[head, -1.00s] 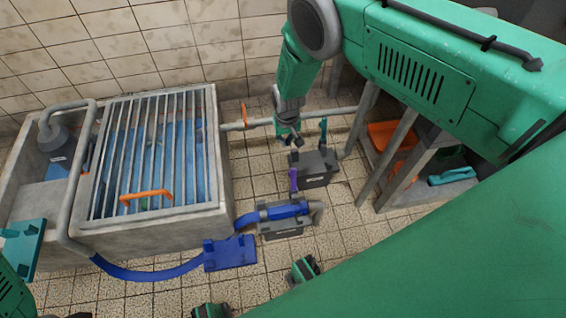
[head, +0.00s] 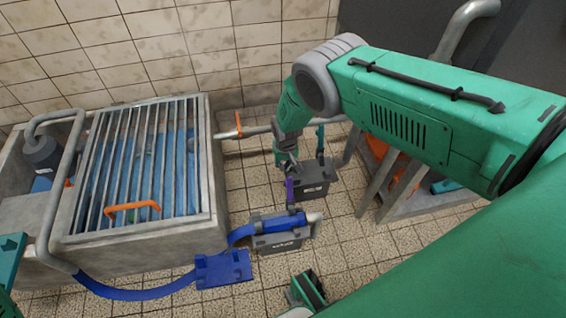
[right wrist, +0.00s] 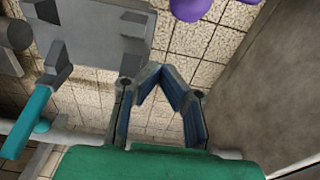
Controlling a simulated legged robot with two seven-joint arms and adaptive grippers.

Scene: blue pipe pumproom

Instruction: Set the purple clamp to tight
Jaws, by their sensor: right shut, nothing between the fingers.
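The purple clamp (head: 290,190) is a small upright purple piece at the left side of a grey box (head: 314,180) on the floor. Part of a purple thing, likely this clamp, shows at the top edge of the right wrist view (right wrist: 205,9). My right gripper (head: 288,165) is just above the clamp in the head view. In the right wrist view its fingers (right wrist: 158,70) come together in a peak with nothing between them. Purple and fingers look apart there.
A teal handle (head: 320,140) stands at the grey box. A second grey box (head: 278,243) with a blue hose sits in front. A concrete basin with a metal grate (head: 140,165) is at left. A metal-legged frame (head: 385,190) stands at right. Tiled floor lies between.

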